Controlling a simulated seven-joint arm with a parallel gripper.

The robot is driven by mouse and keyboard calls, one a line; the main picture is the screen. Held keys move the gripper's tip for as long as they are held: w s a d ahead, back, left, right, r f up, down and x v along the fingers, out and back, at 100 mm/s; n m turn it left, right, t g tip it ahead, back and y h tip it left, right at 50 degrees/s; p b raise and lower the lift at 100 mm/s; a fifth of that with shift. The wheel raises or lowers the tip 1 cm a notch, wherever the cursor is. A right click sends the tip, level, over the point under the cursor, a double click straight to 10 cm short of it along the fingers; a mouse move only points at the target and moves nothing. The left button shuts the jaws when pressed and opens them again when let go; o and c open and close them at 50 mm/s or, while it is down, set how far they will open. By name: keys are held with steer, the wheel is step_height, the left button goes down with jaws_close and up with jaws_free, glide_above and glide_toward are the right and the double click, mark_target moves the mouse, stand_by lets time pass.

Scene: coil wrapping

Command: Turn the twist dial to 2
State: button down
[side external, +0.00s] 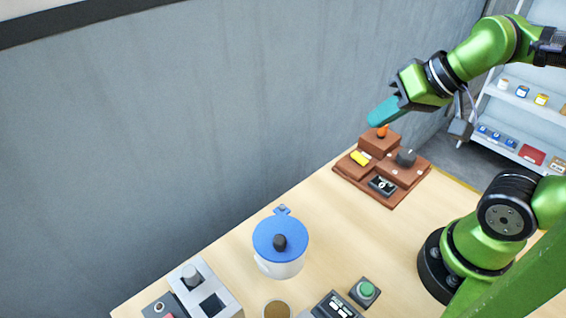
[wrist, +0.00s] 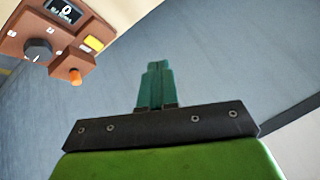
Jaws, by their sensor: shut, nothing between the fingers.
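The twist dial is a dark round knob (side external: 406,157) on a stepped brown wooden block (side external: 345,175). The dial also shows in the wrist view (wrist: 38,50), at the upper left. A small black display (side external: 382,185) sits in front of it. In the wrist view the display (wrist: 66,10) appears to read 0. My gripper (side external: 378,116) has teal fingers, shut and empty. It is raised above the back of the block, apart from the dial. In the wrist view the shut fingers (wrist: 158,68) point at the grey wall, with the dial off to their left.
An orange knob (side external: 382,131) stands on the block's high step, just below my fingertips in the side view. A yellow piece (side external: 360,158) lies beside it. A blue-lidded pot (side external: 280,240), a green button (side external: 366,290) and a grey switch box (side external: 214,292) stand nearer the camera.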

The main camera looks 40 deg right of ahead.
stand_by(0.4)
steer(key=c, duration=1.7)
jaws_free()
steer(key=o, duration=0.5)
steer(key=shift+w+d+f+m+g, duration=0.15)
steer(key=shift+w+d+f+m, duration=0.15)
steer(key=shift+d, duration=0.25)
steer(key=shift+w+d+f+m+g, duration=0.2)
steer(key=shift+w+d+f, duration=0.1)
steer(key=shift+d, duration=0.25)
steer(key=o, duration=0.5)
steer(key=w+d+f+n+g+h, duration=0.1)
steer(key=d+g, duration=0.1)
steer(key=d, duration=0.4)
steer(key=shift+w+n, duration=0.3)
steer(key=shift+w, duration=0.05)
steer(key=shift+o, duration=1.2)
steer(key=d+f+n+g, duration=0.1)
steer(key=d+n+g, duration=0.1)
steer(key=d, duration=0.4)
steer(key=shift+n+h, duration=0.4)
steer(key=shift+n, duration=0.3)
steer(key=n+g, duration=0.3)
steer(key=n, duration=0.6)
glide_above(408, 154)
steer(key=shift+t, duration=0.25)
step_height(408, 154, down, 16)
steer(key=shift+f, duration=0.25)
steer(key=shift+c, duration=0.4)
